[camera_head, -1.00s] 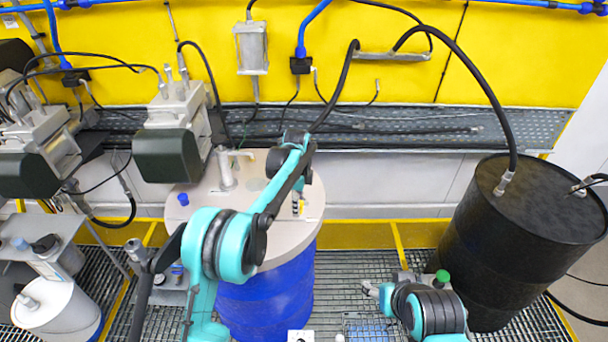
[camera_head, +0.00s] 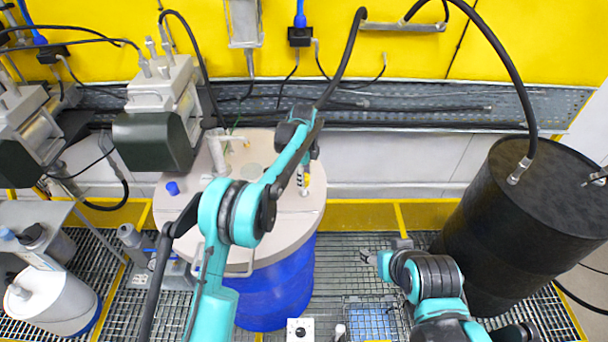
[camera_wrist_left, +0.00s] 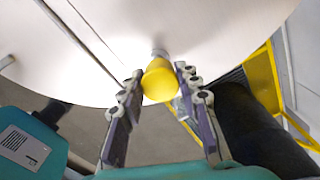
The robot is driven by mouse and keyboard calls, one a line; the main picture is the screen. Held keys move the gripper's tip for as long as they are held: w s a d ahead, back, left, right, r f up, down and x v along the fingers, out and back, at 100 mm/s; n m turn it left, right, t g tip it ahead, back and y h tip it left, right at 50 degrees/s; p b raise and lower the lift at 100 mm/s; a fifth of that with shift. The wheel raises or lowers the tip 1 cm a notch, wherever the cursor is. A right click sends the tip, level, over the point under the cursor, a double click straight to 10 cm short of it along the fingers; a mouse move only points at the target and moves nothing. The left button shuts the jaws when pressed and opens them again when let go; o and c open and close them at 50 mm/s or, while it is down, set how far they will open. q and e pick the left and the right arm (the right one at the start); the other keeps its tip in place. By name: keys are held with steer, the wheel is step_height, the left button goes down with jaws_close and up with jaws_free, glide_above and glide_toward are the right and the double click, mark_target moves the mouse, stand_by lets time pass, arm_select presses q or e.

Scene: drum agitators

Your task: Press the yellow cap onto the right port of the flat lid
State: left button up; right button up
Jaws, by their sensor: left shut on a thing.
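The yellow cap (camera_wrist_left: 159,80) is between the fingertips of my left gripper (camera_wrist_left: 160,84) in the wrist view, and the gripper is shut on it. A grey port (camera_wrist_left: 159,53) shows directly behind the cap; whether they touch or how far the cap is seated cannot be told. In the head view my left gripper (camera_head: 304,186) is over the right part of the flat lid (camera_head: 250,256) and mostly hides the cap and port. The beige lid tops a blue drum (camera_head: 275,300). My right gripper (camera_head: 370,258) is low, right of the drum, too small to tell its state.
A blue cap (camera_head: 172,188) and an upright grey pipe fitting (camera_head: 220,155) are on the lid's left part. A black drum (camera_head: 490,240) with a hose stands at the right. A white container (camera_head: 55,300) is at the lower left. Grating covers the floor between the drums.

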arm_select(q)
steer(key=shift+s+f, duration=0.1)
steer(key=shift+s, duration=0.2)
steer(key=shift+w+f, duration=0.1)
steer(key=shift+f, duration=0.1)
steer(key=shift+f+b, duration=0.25)
steer(key=shift+b, duration=0.25)
steer(key=shift+w, duration=0.1)
stand_by(0.4)
steer(key=shift+f+b, duration=0.25)
steer(key=shift+b, duration=0.1)
steer(key=shift+f+b, duration=0.8)
steer(key=shift+f, duration=0.2)
